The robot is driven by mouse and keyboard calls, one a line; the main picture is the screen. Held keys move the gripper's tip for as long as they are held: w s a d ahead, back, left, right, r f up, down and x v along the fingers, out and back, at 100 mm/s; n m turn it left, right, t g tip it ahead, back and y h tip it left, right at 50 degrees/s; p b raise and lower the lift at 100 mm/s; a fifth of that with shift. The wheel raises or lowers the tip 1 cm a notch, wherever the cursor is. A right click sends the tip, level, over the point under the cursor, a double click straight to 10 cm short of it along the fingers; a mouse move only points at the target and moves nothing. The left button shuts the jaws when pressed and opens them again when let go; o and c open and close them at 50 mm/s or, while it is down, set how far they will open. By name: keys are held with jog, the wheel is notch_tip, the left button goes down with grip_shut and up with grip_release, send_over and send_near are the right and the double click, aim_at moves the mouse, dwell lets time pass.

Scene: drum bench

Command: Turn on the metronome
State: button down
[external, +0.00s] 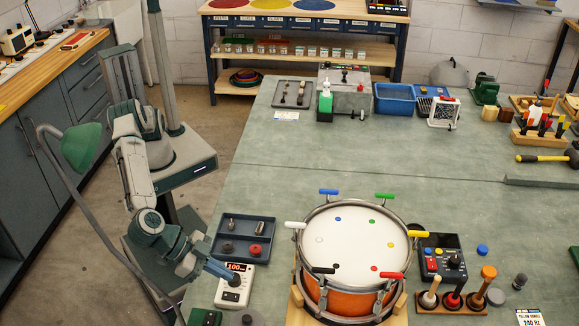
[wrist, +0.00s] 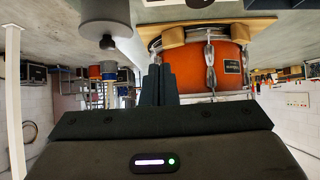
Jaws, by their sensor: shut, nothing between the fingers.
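The metronome (external: 232,290) is a small white box with a red lit display reading about 100. It stands on the bench left of the drum in the external view. My gripper (external: 233,278) is shut and empty, its blue-grey fingers pointing at the metronome's display side. Its tips overlap the metronome in the picture; I cannot tell if they touch it. In the wrist view the shut fingers (wrist: 158,85) show before the orange drum. A pale edge at the top there may be the metronome, but this is unclear. Its switch is too small to make out.
The orange drum (external: 341,295) stands close on the right, with coloured handles around its rim. A dark blue tray (external: 226,253) of small parts lies behind the metronome. A green box (external: 204,318) is in front. The bench behind the drum is mostly clear.

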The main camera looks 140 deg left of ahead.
jog(key=r, duration=0.1)
jog(key=s+d+r, duration=0.1)
jog(key=r, duration=0.1)
jog(key=s+d+r, duration=0.1)
jog(key=shift+s+d+r+b, duration=0.2)
jog(key=shift+s+b, duration=0.05)
jog(key=shift+b, duration=0.05)
